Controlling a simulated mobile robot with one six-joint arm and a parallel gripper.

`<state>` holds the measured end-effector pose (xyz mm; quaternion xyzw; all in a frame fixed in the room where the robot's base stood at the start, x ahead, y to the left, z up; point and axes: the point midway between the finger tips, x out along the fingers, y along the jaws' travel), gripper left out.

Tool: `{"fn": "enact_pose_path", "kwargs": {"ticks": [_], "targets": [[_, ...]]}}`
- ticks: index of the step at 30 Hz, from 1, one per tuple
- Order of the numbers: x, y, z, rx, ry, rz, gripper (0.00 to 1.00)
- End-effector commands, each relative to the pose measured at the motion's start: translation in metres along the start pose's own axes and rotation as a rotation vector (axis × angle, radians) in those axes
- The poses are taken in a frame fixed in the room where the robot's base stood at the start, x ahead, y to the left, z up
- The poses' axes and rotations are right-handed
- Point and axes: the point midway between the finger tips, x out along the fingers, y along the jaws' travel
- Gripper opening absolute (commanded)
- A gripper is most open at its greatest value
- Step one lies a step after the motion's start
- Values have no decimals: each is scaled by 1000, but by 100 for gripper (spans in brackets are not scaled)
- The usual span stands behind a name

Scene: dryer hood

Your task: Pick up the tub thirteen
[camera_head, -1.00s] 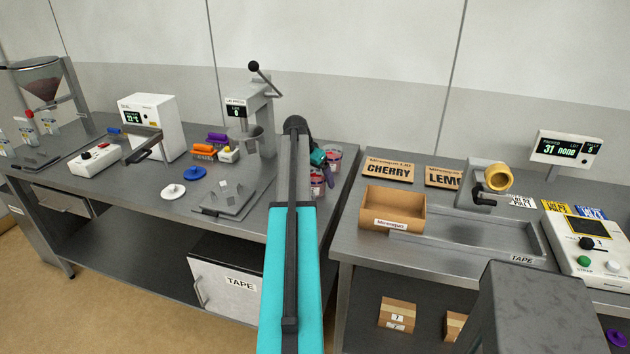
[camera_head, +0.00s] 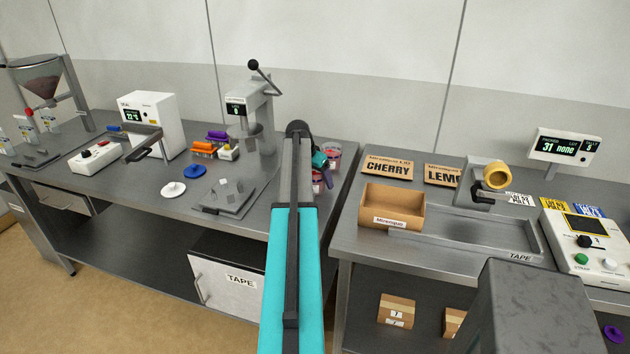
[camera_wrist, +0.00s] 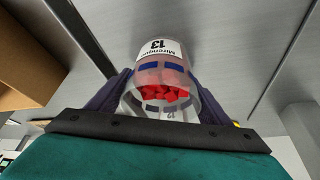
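The tub thirteen (camera_wrist: 161,62) is a clear tub with red pieces inside and a white label reading 13, upside down in the wrist view. My gripper (camera_wrist: 160,88) has its dark fingers on both sides of this tub, close to its walls. Whether they press on it I cannot tell. In the head view my gripper (camera_head: 320,162) is at the right end of the left bench, beside pink-and-white tubs (camera_head: 333,153). My arm partly covers them, and their numbers are not readable there.
A press (camera_head: 254,110) stands left of my arm. A metal plate with small blocks (camera_head: 232,196) lies on the left bench (camera_head: 130,188). Across a narrow gap, the right bench holds an open cardboard box (camera_head: 391,207) and a metal tray (camera_head: 470,236).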

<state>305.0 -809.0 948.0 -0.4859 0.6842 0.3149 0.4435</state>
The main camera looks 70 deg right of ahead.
Motion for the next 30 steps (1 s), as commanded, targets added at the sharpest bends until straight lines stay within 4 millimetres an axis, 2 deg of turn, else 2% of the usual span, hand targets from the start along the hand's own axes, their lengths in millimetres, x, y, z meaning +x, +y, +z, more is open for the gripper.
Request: {"fn": "enact_pose_path", "kwargs": {"ticks": [1, 6, 20, 30], "targets": [[0, 0, 0, 0, 0, 0, 63], [-1, 0, 0, 0, 1, 0, 38], [-8, -1, -4, 0, 2, -2, 38], [-42, -2, -19, 0, 2, -2, 38]]}}
